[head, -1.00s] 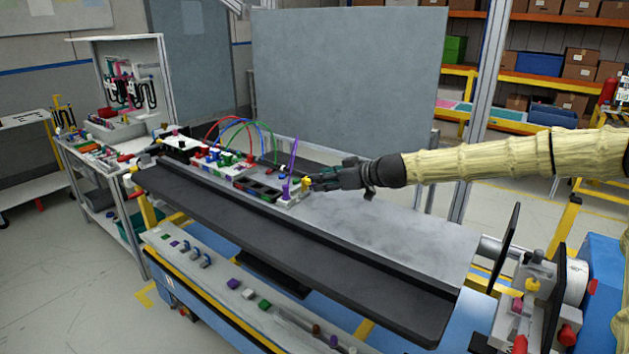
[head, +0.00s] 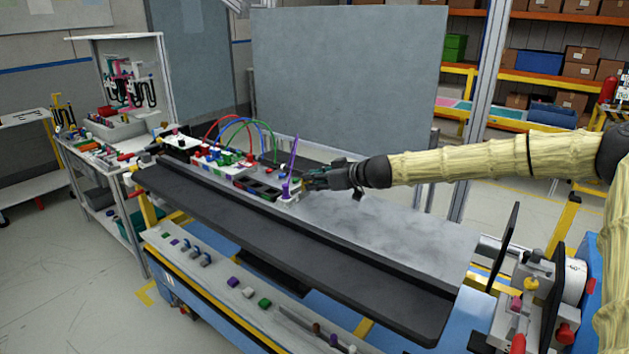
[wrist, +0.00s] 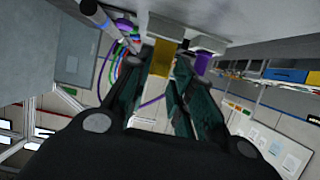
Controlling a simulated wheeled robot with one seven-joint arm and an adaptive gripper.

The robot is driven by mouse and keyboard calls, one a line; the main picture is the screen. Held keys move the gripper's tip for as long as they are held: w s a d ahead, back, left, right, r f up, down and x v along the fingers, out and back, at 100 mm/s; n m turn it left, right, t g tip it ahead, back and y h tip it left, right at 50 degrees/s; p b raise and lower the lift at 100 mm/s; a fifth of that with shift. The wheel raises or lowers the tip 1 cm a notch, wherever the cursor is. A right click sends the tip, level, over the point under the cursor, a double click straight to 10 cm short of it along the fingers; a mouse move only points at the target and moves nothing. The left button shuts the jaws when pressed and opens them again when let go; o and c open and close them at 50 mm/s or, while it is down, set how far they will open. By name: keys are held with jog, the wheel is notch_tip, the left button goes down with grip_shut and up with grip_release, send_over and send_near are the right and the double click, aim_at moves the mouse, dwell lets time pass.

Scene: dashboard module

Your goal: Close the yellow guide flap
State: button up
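The yellow guide flap (wrist: 163,59) shows in the wrist view at the top centre, between the tips of my gripper (wrist: 164,74). It stands beside a pale grey block. In the head view my gripper (head: 308,179) is at the right end of the module (head: 288,199) on the bench, and its dark fingers hide most of the flap. The fingers are apart, with a gap between them in the wrist view. I cannot tell whether either finger touches the flap.
A purple lever (head: 291,170) stands upright just left of my gripper. Red, green and blue cables (head: 240,128) arch over the module further left. The grey bench top (head: 385,236) to the right is clear. A large grey panel (head: 345,80) stands behind.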

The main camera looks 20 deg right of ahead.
grip_shut()
jog(key=shift+a, duration=0.1)
